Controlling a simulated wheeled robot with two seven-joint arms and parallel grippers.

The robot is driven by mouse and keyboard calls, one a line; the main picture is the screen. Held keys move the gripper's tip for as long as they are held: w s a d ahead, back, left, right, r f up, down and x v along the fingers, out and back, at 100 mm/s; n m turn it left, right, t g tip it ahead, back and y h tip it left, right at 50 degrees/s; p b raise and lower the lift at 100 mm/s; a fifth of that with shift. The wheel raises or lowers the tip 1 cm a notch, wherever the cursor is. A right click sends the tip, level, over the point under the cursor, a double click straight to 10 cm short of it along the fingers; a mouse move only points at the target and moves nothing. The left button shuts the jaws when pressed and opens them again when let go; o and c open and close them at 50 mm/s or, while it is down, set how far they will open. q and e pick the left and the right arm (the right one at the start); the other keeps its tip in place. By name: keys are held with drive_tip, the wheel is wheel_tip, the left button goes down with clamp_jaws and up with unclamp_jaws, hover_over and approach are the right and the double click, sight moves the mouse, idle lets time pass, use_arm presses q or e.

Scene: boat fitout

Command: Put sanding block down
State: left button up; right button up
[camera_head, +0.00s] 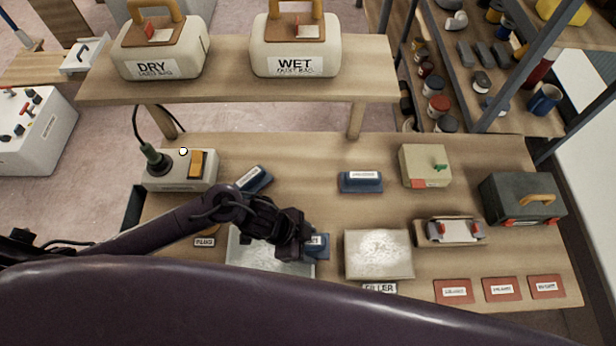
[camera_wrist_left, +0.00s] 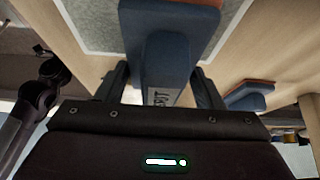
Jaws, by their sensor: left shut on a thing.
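My left gripper (camera_head: 308,243) is shut on a blue sanding block (camera_head: 320,250) with a white label, at the right edge of the left grey sheet (camera_head: 245,262). In the left wrist view the block (camera_wrist_left: 168,40) sits between the two fingers (camera_wrist_left: 165,85), its label partly hidden. I cannot tell whether the block touches the surface. Two other blue blocks lie farther back on the bench: a tilted one (camera_head: 254,179) and a straight one (camera_head: 360,182). My right gripper is not in view.
Right of the held block is a pale panel (camera_head: 379,256), with a filler label (camera_head: 379,288) in front. A sander-like block (camera_head: 450,231), a dark toolbox (camera_head: 522,199) and red cards (camera_head: 502,289) stand farther right. A switch box (camera_head: 180,171) is at back left. Bench between the blue blocks is clear.

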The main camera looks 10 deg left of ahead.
use_arm(q)
drive_tip(key=w, duration=0.3)
drive_tip(key=w+a, duration=0.1)
drive_tip(key=w, duration=0.3)
drive_tip(key=shift+w+a, duration=0.2)
drive_tip(key=shift+w, duration=0.05)
drive_tip(key=b, duration=0.6)
hover_over(314, 184)
drive_tip(key=s+a, duration=0.1)
drive_tip(key=shift+a+f, duration=0.15)
drive_tip(key=shift+a, duration=0.05)
drive_tip(key=shift+w+a, duration=0.1)
drive_tip(key=shift+w, duration=0.05)
drive_tip(key=f+b, duration=0.1)
drive_tip(key=b, duration=0.1)
drive_tip(key=f+b, duration=0.2)
drive_tip(key=shift+w+f, duration=0.2)
drive_tip(key=shift+f, duration=0.05)
drive_tip(key=shift+r, duration=0.15)
drive_tip(key=shift+s, duration=0.1)
drive_tip(key=o, duration=0.9)
drive_tip(key=shift+o, duration=0.2)
